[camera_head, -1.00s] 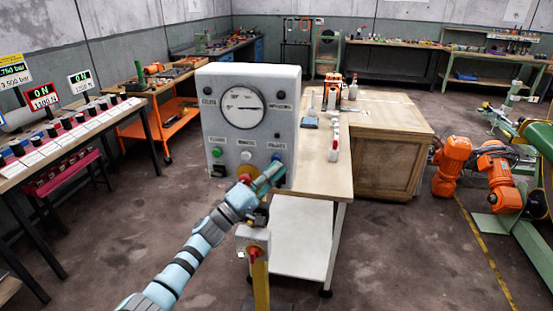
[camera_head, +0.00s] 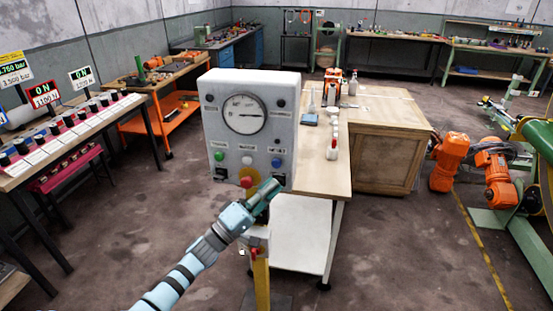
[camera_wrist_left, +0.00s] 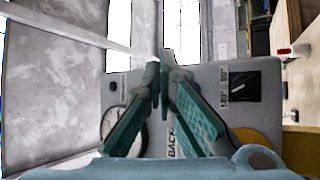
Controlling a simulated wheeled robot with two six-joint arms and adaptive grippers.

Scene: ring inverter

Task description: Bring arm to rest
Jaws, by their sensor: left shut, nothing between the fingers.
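My left arm (camera_head: 200,258) comes in from the bottom left in the head view. Its gripper (camera_head: 272,188) is in front of the lower part of a grey control panel (camera_head: 228,168), near the yellow-and-red knob (camera_head: 247,178). In the left wrist view the two green fingers (camera_wrist_left: 160,75) meet at their tips, with nothing between them. The panel (camera_wrist_left: 225,90) lies beyond the fingers there, with its dial (camera_wrist_left: 112,128) at left and a black switch (camera_wrist_left: 243,83) at right. Whether the gripper touches the panel cannot be told. My right gripper is not in view.
A yellow post with a small box and red switch (camera_head: 254,252) stands below the gripper. A wooden-topped bench (camera_head: 335,185) with bottles is behind the panel. A table with a row of knobs (camera_head: 60,145) is at left. Floor is clear between.

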